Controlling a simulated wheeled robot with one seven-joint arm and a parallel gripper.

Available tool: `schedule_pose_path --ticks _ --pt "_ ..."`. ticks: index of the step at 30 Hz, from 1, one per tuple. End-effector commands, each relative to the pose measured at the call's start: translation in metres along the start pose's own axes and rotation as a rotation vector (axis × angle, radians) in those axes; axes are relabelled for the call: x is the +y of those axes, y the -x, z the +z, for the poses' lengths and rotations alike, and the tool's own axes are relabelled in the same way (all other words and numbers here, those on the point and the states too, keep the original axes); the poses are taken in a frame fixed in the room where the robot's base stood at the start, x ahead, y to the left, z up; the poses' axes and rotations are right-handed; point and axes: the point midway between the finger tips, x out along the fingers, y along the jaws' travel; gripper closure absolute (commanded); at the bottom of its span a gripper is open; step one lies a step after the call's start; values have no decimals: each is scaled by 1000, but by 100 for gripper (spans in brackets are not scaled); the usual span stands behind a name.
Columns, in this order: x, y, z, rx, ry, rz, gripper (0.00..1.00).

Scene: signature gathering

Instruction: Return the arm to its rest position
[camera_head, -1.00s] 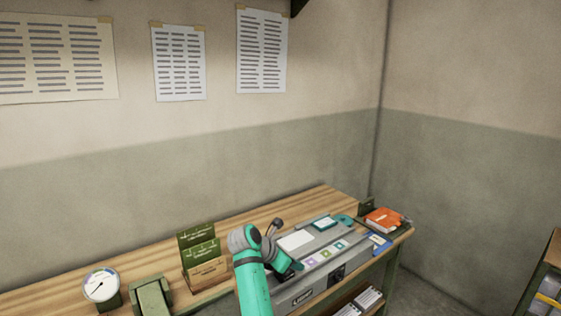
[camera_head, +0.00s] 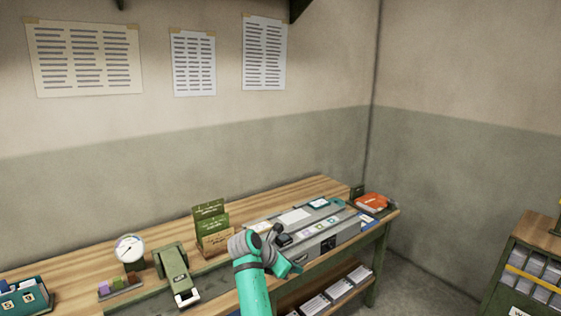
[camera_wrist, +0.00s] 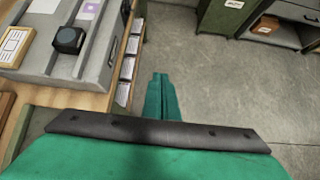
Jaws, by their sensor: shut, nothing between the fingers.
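My gripper (camera_wrist: 160,82) shows in the wrist view as teal fingers closed together, with nothing between them. It points down over the floor just off the front edge of the wooden bench (camera_wrist: 92,98). In the head view my teal and grey arm reaches up from the bottom middle, and my gripper (camera_head: 297,270) is at the bench's front edge, near the grey machine. The gripper is apart from the bench items in the wrist view.
A grey machine (camera_head: 325,245) with small coloured cards sits on the bench. Left of it stand a green card holder (camera_head: 210,222), a green stapler-like device (camera_head: 176,268) and a dial gauge (camera_head: 130,248). Papers fill a lower shelf (camera_head: 325,302). Floor (camera_wrist: 225,95) beside the bench is clear.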

Motion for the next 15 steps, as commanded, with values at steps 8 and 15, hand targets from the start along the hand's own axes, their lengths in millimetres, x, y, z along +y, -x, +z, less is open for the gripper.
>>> schedule_pose_path --ticks 8,15 --pt "-4 -25 -41 14 -68 55 100" --pt "-13 -52 -92 40 -168 124 100"
